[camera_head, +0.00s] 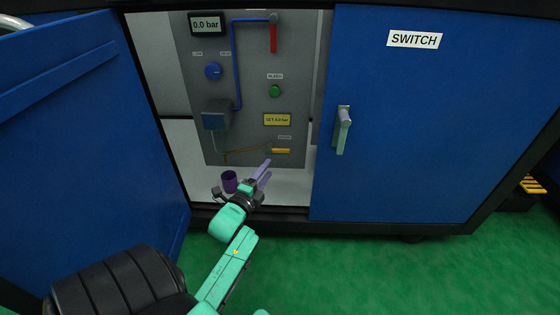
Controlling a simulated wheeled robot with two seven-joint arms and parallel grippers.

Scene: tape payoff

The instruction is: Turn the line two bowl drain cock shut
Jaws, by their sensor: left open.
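A grey panel (245,80) stands inside the open cabinet. Low on its right is a small yellow lever (281,151), lying level under a label too small to read; it looks like the drain cock. A thin brown pipe (245,151) runs left from it, below the dark blue-grey bowl unit (215,117). My left gripper (265,172) is open, its lilac fingers pointing up and right, just below and left of the lever in the picture. I see nothing between the fingers, and they look apart from the lever. My right gripper is out of view.
The blue left door (75,110) is open; the SWITCH door (430,120) is closed. A red handle (273,39), blue knob (213,71) and green button (275,91) sit higher on the panel.

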